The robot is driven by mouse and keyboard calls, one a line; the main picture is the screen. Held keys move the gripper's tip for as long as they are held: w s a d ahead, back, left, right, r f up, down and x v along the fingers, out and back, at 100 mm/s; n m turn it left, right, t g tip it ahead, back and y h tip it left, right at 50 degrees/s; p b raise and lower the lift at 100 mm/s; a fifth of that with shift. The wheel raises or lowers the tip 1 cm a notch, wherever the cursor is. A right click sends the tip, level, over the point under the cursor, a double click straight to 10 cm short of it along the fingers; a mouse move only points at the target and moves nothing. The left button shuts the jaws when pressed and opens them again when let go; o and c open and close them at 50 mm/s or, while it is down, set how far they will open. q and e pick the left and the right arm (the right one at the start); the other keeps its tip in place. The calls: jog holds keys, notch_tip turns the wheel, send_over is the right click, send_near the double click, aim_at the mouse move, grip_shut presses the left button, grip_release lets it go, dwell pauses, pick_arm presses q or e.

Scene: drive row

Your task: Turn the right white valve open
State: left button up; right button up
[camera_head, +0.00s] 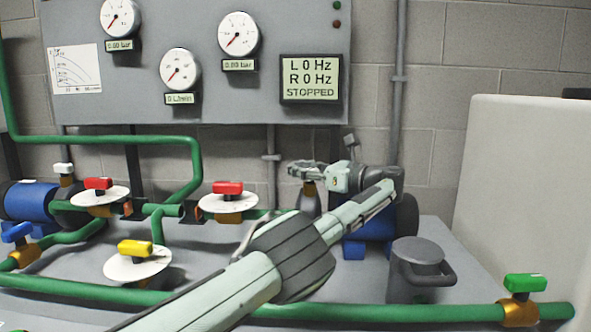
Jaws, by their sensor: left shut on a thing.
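My left gripper (305,172) reaches in from the right, behind the red valves, and is shut at the top of a brass valve body (309,187). This is where the right white valve sits; its handle is hidden between the fingers, so its angle cannot be seen. The left white valve (63,168) stands at the far left above a blue pump. The display (311,79) reads L 0 Hz, R 0 Hz, STOPPED. My right gripper is not in view.
Two red valves (228,188), a yellow valve (136,248), a blue valve (17,232) and a green valve (525,283) sit on green pipes. A grey jug (419,272) stands right of my arm. The gauge panel (210,100) is behind.

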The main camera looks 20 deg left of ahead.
pick_arm(q)
jog(key=shift+d, duration=0.2)
jog(key=o, duration=1.2)
jog(key=shift+s, duration=0.1)
jog(key=shift+o, duration=0.8)
notch_tip(320, 180, up, 10)
